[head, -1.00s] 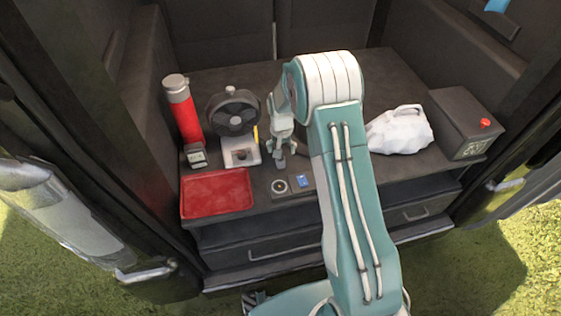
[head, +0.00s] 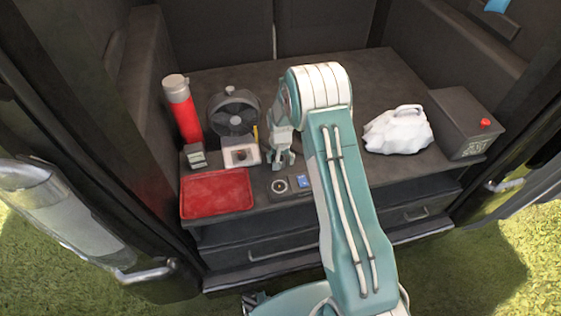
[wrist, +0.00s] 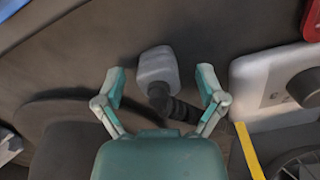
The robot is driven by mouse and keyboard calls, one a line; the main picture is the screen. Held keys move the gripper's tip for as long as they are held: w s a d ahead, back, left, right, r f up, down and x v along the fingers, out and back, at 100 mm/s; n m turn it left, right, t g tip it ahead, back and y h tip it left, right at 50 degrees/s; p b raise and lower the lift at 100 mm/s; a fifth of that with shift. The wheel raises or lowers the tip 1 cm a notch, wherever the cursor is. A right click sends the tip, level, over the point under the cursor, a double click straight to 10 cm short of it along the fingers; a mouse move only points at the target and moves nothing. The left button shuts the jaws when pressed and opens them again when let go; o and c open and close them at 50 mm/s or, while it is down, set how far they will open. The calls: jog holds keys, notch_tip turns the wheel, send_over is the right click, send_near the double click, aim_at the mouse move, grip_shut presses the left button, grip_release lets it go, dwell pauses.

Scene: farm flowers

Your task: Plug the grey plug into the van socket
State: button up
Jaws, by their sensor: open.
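In the wrist view the grey plug (wrist: 157,68) lies on the dark worktop, with its black cable end (wrist: 168,101) pointing back towards my palm. My gripper (wrist: 161,80) is open, one finger on each side of the plug, with visible gaps to both. In the head view my gripper (head: 281,160) is low over the worktop, and the plug is hard to make out there. The van socket (head: 279,186) is a round, light-ringed opening in a dark panel at the worktop's front edge, just in front of my gripper. A blue switch (head: 303,181) sits beside it.
A red tray (head: 217,193) lies left of the socket. Behind it are a red flask (head: 183,110), a dark fan (head: 234,112) with a white base, and a yellow stick (wrist: 248,152). A white bag (head: 398,131) and a dark box (head: 458,124) stand right.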

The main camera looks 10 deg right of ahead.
jog(key=c, duration=1.2)
jog(key=shift+o, duration=0.2)
jog(key=shift+r, duration=0.35)
notch_tip(320, 180, up, 2)
jog(key=shift+r, duration=0.1)
jog(key=s+a+r, duration=0.7)
jog(key=s+r, duration=0.3)
jog(key=s, duration=0.2)
jog(key=shift+r, duration=0.1)
jog(key=shift+w+d+f, duration=0.25)
jog(key=shift+d+f, duration=0.15)
jog(key=shift+d, duration=0.25)
jog(key=shift+w+d+f, duration=0.3)
jog(key=shift+d+f, duration=0.15)
jog(key=shift+d, duration=0.25)
jog(key=shift+w+d+f, duration=0.25)
jog(key=shift+d+f, duration=0.15)
jog(key=shift+d, duration=0.25)
